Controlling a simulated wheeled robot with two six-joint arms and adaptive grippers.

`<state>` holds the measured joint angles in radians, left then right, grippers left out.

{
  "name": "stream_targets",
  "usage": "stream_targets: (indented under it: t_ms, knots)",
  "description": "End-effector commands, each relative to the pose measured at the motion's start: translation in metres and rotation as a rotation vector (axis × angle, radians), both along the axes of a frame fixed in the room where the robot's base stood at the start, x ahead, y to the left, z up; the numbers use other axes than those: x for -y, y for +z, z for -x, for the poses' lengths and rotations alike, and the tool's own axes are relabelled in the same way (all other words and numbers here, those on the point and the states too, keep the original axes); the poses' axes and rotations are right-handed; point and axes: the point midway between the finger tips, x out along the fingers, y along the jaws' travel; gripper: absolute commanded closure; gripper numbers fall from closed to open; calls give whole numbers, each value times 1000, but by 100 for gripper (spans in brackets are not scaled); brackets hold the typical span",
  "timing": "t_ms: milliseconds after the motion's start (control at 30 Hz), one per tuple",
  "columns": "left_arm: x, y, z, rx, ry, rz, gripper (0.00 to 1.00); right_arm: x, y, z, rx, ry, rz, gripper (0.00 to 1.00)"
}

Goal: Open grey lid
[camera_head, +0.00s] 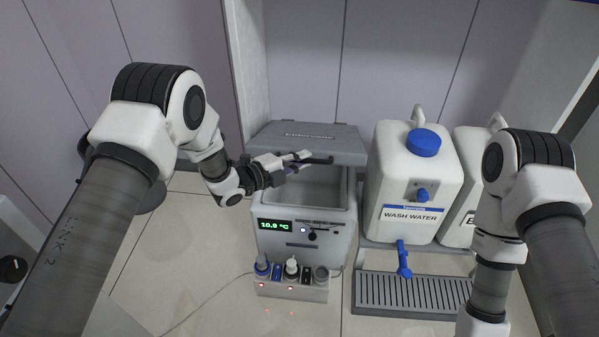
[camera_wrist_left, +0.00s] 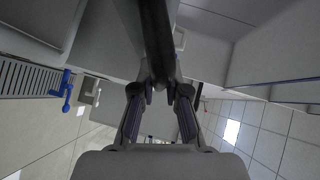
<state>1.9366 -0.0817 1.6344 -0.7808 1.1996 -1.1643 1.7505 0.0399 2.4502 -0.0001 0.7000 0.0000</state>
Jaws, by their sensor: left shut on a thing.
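The grey lid (camera_head: 345,145) stands raised above a grey box (camera_head: 268,240), and the box's open inside (camera_head: 318,188) shows below it. A dark handle bar (camera_head: 321,161) runs along the lid's front. My left gripper (camera_head: 300,157) comes in from the left and is shut on this handle. In the left wrist view the dark handle (camera_wrist_left: 157,40) runs down between the fingertips of my left gripper (camera_wrist_left: 160,90). My right arm shows at the right of the head view, but its gripper is out of the picture.
A white wash water canister (camera_head: 395,190) with a blue cap stands right of the box, with another canister behind my right arm. A grated tray (camera_head: 415,293) lies in front. A small rack (camera_head: 290,290) with bottles stands before the box. A wall is behind.

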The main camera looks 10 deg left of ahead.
Motion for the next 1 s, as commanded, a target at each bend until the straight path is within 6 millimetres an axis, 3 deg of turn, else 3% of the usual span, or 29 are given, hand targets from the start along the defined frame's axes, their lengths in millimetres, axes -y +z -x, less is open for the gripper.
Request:
stream_targets:
  t_ms: [33, 300, 833, 900, 933, 1000]
  knots:
    - [0, 22, -7, -22, -2, 0, 100, 0, 16, 0, 0, 0, 0, 60]
    - [0, 58, -34, -57, -2, 1, 100, 0, 33, 0, -1, 0, 0, 60]
    - [1, 66, -42, -57, -3, 1, 100, 0, 35, 0, 0, 0, 0, 60]
    - [1, 66, -42, -57, -3, 1, 66, 0, 35, 0, 0, 0, 0, 60]
    - [1, 66, -42, -57, -3, 2, 61, 0, 35, 0, 0, 0, 0, 60]
    - [1, 66, -42, -57, -2, 1, 61, 0, 35, 0, 0, 0, 0, 60]
